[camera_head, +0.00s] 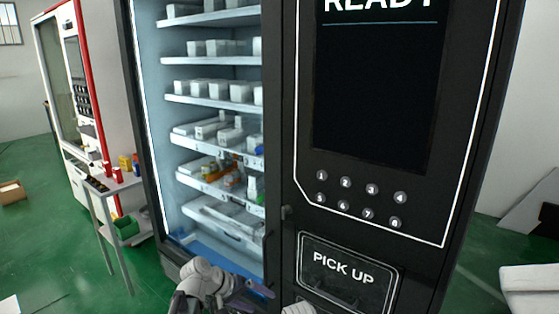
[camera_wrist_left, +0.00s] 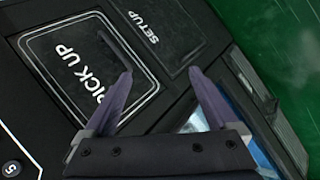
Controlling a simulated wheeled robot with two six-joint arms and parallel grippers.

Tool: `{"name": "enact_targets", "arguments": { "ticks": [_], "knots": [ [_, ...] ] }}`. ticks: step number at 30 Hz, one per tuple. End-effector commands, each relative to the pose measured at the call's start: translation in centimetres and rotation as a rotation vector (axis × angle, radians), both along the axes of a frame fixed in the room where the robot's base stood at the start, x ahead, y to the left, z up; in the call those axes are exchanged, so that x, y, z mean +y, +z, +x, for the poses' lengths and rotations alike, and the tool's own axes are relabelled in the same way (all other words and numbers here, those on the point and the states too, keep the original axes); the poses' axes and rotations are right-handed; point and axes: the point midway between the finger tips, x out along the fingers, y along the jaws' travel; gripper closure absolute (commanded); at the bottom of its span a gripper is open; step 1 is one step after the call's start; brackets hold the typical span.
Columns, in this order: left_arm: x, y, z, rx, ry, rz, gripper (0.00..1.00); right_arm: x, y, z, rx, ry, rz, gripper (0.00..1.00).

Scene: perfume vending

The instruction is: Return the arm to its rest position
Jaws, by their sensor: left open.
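My left gripper (camera_head: 262,291) is low in the head view, in front of the vending machine's lower part. Its two purple fingers are apart with nothing between them in the left wrist view (camera_wrist_left: 161,72). The black vending machine (camera_head: 281,120) stands upright in front of me. Its pick-up flap (camera_head: 345,268) looks closed and also shows in the left wrist view (camera_wrist_left: 84,69), beyond the fingers. I cannot tell whether the fingers touch the machine. My right gripper is not in view.
Lit shelves (camera_head: 213,98) with white boxes and a few coloured items fill the machine's left side. Numbered buttons (camera_head: 371,189) sit below a dark screen (camera_head: 375,95). Green floor (camera_head: 60,255) is open at the lower left.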

Motion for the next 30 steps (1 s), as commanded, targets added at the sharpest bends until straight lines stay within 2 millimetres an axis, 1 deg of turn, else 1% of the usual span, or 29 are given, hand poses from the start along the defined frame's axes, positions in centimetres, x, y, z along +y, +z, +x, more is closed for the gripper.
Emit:
{"name": "enact_targets", "arguments": {
  "ticks": [1,3,7,10,13,14,15,21,25,27,30],
  "knots": [
    [0.8,-1.5,-2.9,0.023,-0.026,0.104,0.07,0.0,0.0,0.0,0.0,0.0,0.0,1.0],
    [2.3,-3.1,-5.3,0.052,-0.056,0.237,0.07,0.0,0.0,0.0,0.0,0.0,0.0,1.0],
    [5.4,-5.0,-9.2,0.101,-0.096,0.452,0.07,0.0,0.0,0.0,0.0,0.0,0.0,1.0],
    [7.7,-5.7,-11.7,0.134,-0.118,0.599,0.07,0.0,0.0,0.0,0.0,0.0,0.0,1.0],
    [10.1,-5.9,-14.1,0.165,-0.135,0.738,0.07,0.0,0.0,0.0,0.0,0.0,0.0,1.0],
    [8.8,-4.8,-13.9,0.162,-0.166,0.74,0.07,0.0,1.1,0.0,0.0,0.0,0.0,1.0],
    [7.6,-4.2,-14.2,0.16,-0.199,0.747,0.07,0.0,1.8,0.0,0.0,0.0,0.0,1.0],
    [2.9,-1.8,-16.5,0.161,-0.344,0.799,0.07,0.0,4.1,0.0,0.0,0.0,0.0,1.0],
    [0.5,-0.6,-18.0,0.159,-0.422,0.829,0.07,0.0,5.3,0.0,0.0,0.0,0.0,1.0],
    [-0.3,-0.2,-18.6,0.158,-0.45,0.842,0.07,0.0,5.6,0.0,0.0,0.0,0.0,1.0],
    [-0.9,0.0,-19.0,0.157,-0.472,0.852,0.07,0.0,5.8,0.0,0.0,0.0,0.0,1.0]
  ]
}}
